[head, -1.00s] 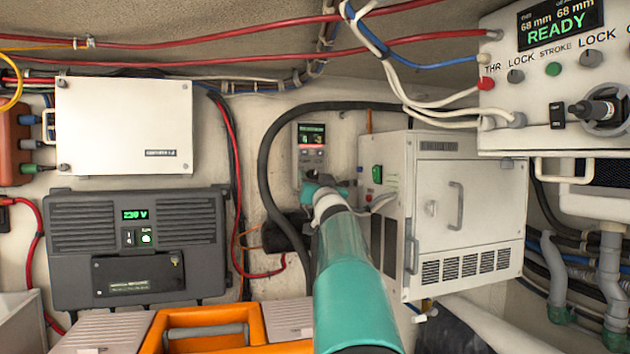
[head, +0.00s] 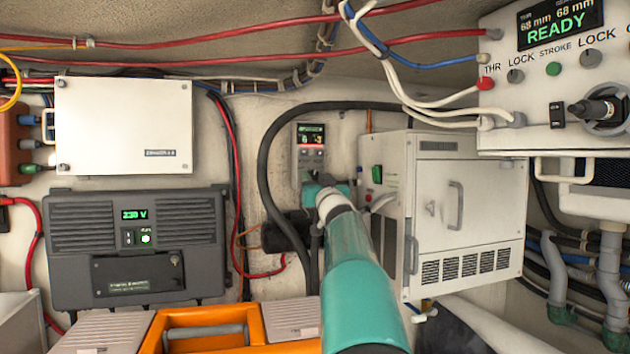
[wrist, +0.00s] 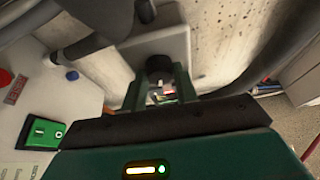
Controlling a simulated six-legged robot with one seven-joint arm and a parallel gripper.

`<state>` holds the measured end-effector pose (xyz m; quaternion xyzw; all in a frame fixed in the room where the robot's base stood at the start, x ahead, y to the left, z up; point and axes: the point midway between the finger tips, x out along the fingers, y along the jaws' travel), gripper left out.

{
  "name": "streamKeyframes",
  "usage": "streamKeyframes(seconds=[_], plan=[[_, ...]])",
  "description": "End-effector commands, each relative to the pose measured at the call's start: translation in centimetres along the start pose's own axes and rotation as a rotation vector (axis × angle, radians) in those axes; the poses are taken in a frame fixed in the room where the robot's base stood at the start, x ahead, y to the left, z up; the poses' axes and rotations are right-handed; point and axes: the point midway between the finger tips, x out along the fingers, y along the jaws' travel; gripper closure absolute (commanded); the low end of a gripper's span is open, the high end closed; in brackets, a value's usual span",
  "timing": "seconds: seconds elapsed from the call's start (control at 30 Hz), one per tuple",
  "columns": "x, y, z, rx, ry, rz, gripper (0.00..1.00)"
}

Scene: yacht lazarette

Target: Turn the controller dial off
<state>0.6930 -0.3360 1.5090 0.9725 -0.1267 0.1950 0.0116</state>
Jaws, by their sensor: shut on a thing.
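The controller (head: 310,140) is a slim grey unit on the back wall, with a lit display and small buttons. My gripper (head: 322,186) is at its lower end and hides that part in the head view. In the wrist view the black round dial (wrist: 160,68) stands out from the controller's grey face (wrist: 180,42). My gripper's two green fingers (wrist: 160,86) reach up to the dial, one on each side, shut on it. The dial's pointer and markings cannot be read.
A white cabinet (head: 465,200) with a handle stands close to the right of my gripper, its green switch also in the wrist view (wrist: 42,131). A thick black hose (head: 266,165) loops at the left. An orange toolbox (head: 262,323) sits below.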

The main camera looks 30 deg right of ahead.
Motion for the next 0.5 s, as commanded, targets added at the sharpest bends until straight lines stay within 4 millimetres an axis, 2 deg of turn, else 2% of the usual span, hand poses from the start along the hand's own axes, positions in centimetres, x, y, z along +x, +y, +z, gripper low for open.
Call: streamKeyframes(seconds=[0.5], plan=[[0.03, 0.45, -0.22, -0.429, 0.002, -0.176, 0.94]])
